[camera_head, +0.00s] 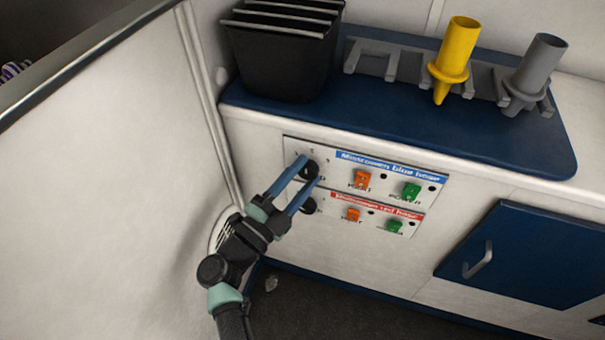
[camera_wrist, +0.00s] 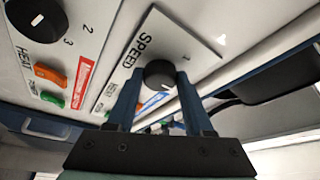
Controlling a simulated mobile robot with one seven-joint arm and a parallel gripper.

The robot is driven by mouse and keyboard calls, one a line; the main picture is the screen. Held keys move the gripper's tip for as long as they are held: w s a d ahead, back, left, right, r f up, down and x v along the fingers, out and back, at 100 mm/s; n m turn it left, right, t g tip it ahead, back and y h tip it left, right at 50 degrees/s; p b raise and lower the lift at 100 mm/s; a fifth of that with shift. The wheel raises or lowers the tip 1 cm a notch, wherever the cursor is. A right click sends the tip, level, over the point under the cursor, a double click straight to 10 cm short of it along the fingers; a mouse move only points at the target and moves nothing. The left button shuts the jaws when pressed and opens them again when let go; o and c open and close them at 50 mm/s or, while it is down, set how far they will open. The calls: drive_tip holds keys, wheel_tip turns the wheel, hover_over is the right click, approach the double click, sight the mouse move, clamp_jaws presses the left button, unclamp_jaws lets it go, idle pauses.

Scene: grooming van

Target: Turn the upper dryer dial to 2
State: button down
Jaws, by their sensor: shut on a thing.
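The upper dryer panel (camera_head: 330,153) has a blue label strip and a round black dial (camera_head: 309,169) at its left end. My gripper (camera_head: 312,170) reaches in from the lower left, its two blue fingers shut on this dial from either side. In the wrist view the dial (camera_wrist: 159,73) sits between the fingertips, with the word SPEED and a numeral 1 beside it.
The lower panel (camera_head: 376,210) has a red label and its own black dial (camera_head: 308,205), close below my fingers. Orange switches (camera_head: 361,180) and green switches (camera_head: 411,191) stand to the right. A black bin (camera_head: 280,60) and nozzles (camera_head: 455,50) are on the blue counter above.

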drive_tip(key=shift+f, duration=0.1)
drive_tip(key=shift+c, duration=1.6)
unclamp_jaws()
drive_tip(key=shift+s+a, duration=0.1)
drive_tip(key=p+v, duration=0.2)
drive_tip(key=v, duration=1)
drive_tip(key=shift+s+a, duration=0.2)
drive_tip(key=shift+s, duration=0.15)
